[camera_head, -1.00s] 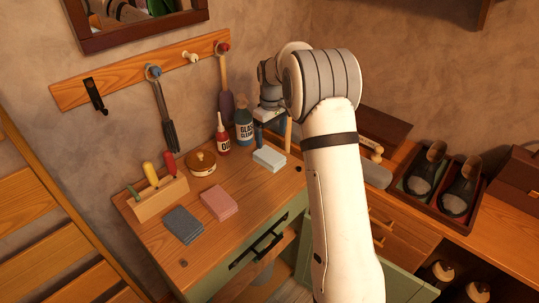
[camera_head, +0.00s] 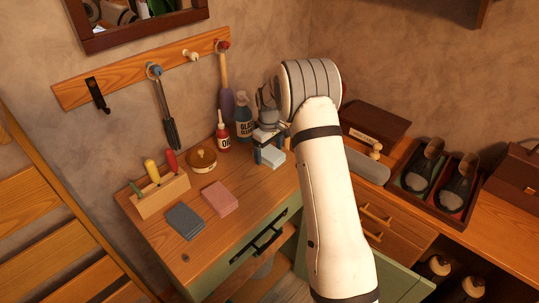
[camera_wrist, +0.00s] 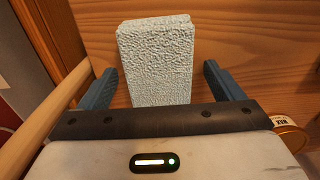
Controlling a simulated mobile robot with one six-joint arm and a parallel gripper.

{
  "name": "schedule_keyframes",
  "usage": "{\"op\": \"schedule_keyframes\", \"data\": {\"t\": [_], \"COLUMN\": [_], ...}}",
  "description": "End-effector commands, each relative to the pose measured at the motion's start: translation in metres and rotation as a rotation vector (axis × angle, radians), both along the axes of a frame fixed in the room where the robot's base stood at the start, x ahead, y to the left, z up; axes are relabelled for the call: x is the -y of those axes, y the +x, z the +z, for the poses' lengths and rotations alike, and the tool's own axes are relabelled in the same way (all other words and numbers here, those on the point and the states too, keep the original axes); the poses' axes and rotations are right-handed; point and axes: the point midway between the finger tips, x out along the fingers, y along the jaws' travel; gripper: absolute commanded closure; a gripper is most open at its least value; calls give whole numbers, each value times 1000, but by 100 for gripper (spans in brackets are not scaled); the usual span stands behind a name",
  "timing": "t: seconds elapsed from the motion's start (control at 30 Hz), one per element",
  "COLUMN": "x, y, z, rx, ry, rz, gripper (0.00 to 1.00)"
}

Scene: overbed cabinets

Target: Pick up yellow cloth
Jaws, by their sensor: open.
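No yellow cloth shows in either view. A light blue, textured folded cloth (camera_head: 273,158) lies on the wooden desk top (camera_head: 247,190); it fills the middle of the wrist view (camera_wrist: 155,62). My gripper (camera_head: 268,152) is open directly over this cloth. In the wrist view, the blue fingers of my gripper (camera_wrist: 162,88) stand on either side of the cloth, with gaps between. A pink cloth (camera_head: 220,198) and a dark grey cloth (camera_head: 185,222) lie to the left on the desk.
A red oil bottle (camera_head: 223,138) and a glass cleaner bottle (camera_head: 244,125) stand close behind and left of my gripper. A shoe tray (camera_head: 468,212) is at the right.

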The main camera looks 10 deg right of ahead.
Motion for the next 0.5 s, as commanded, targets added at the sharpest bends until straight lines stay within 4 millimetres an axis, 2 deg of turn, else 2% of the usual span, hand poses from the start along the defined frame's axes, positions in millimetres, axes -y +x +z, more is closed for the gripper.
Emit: {"op": "schedule_keyframes", "data": {"t": [0.07,0.5], "x": [0,1], "y": [0,0], "z": [0,0], "rx": [0,0], "ry": [0,0], "rz": [0,-1], "gripper": [15,51]}}
